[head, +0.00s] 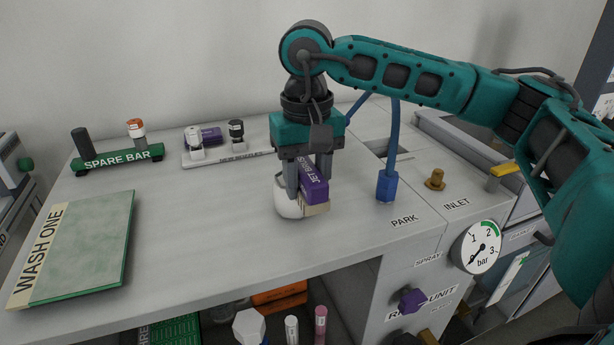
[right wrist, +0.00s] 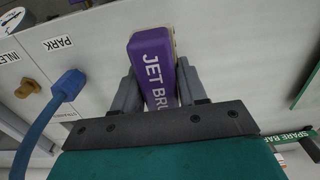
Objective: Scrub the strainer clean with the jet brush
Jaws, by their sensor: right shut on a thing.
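My right gripper (head: 305,188) points down over the middle of the bench and is shut on the jet brush (head: 314,182), a purple block with a cream edge underneath. The right wrist view shows the brush (right wrist: 153,65) between the fingers of the gripper (right wrist: 158,85), with its lettering facing the camera. A white rounded thing (head: 285,205), perhaps the strainer, is right beside and behind the brush at bench level. The brush and fingers cover part of it, and I cannot tell whether they touch. My left gripper is not in view.
A blue hose connector (head: 387,187) stands near the PARK label, with a brass inlet (head: 435,180) to its right. A white rack (head: 228,157) and green spare bar (head: 117,159) stand at the back. The WASH ONE board (head: 85,245) lies left. Bench between is clear.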

